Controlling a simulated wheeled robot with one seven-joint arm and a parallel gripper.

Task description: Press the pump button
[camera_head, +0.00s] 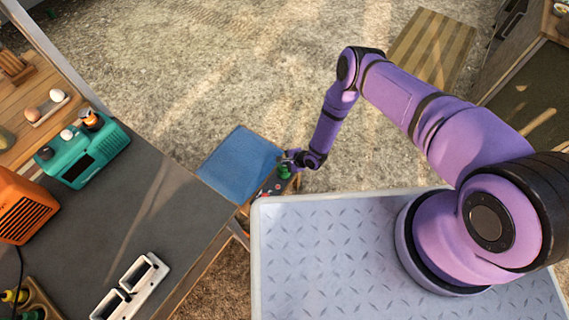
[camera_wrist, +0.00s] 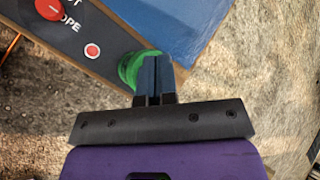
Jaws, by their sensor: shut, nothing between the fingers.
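A dark control panel (camera_head: 268,190) stands at the edge of a blue surface, below the end of my arm. In the wrist view the panel (camera_wrist: 105,72) carries a green round button (camera_wrist: 127,69), a small red light or button (camera_wrist: 92,51) and a larger red knob (camera_wrist: 48,9) beside partly cut-off lettering. No label naming the pump is readable. My gripper (camera_wrist: 154,62) is shut and empty. Its fingertips overlap the green button in the wrist view and hide its right part; I cannot tell whether they touch. In the head view my gripper (camera_head: 291,160) is beside the green button (camera_head: 284,172).
The blue surface (camera_head: 240,165) lies left of my gripper. A grey counter (camera_head: 120,210) at left holds a teal device (camera_head: 85,155), an orange device (camera_head: 25,208) and a white frame (camera_head: 131,287). Open gravel ground (camera_head: 230,70) lies beyond.

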